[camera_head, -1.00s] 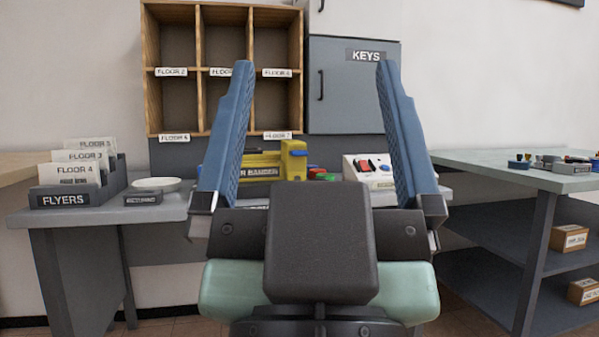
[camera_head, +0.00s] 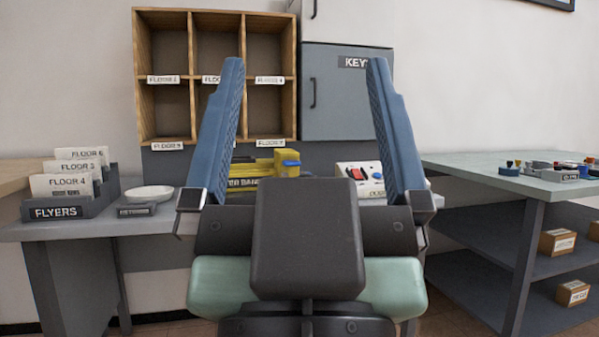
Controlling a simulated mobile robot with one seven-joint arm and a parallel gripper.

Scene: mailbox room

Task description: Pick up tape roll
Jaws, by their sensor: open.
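My gripper (camera_head: 303,75) is raised in the middle of the view, with its two blue fingers wide apart and nothing between them. It is in front of the grey desk, and the fingers and palm hide part of the desk top. I cannot make out a tape roll for certain. Small round items, including a blue one (camera_head: 517,163), lie on the right-hand table (camera_head: 470,168), too small to identify.
A flyers rack (camera_head: 68,212) and a white dish (camera_head: 150,193) stand on the desk (camera_head: 95,230) at left. A yellow device (camera_head: 262,172) and a white switch box (camera_head: 360,178) stand behind my gripper. Wooden pigeonholes (camera_head: 193,75) and a grey keys cabinet (camera_head: 345,105) hang above.

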